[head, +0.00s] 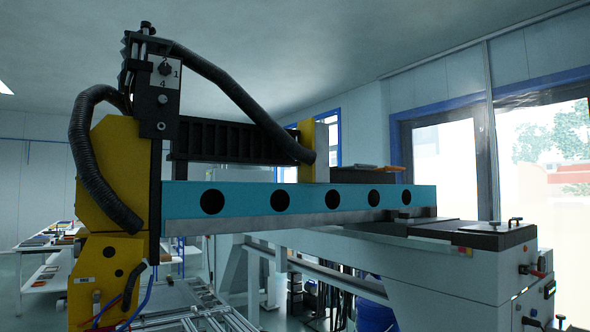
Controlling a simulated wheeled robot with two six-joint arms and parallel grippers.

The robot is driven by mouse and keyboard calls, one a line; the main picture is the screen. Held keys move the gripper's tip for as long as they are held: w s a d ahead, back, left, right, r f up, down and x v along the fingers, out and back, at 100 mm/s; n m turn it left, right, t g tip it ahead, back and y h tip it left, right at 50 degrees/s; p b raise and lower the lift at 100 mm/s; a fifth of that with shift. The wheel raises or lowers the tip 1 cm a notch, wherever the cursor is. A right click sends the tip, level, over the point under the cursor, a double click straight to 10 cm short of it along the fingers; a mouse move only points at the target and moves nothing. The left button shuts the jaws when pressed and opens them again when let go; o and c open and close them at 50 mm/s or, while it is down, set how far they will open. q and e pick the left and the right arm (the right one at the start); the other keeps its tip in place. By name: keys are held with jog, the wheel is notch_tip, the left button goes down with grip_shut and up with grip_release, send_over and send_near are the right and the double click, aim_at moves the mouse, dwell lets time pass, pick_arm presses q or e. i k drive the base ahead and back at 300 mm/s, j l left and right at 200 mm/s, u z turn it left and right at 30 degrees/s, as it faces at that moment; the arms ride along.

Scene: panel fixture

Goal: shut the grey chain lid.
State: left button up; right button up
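I cannot pick out the grey chain lid for certain in the head view. A long teal beam (330,199) with several round black holes runs across the middle, with a grey strip (265,224) along its lower edge. A black ribbed part that looks like a cable chain (215,141) lies behind and above the beam, partly hidden by a thick black hose. Whether a lid there is open or shut does not show. Neither my left nor my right gripper is in view.
A yellow machine column (110,190) with hoses and a black tool head (160,95) stands at the left. A white machine cabinet (465,280) with a dark top fills the lower right. Shelves (40,255) stand at the far left. A metal frame bed (190,305) lies below.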

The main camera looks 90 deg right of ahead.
aim_at(356, 167)
jog(key=z, duration=3.25)
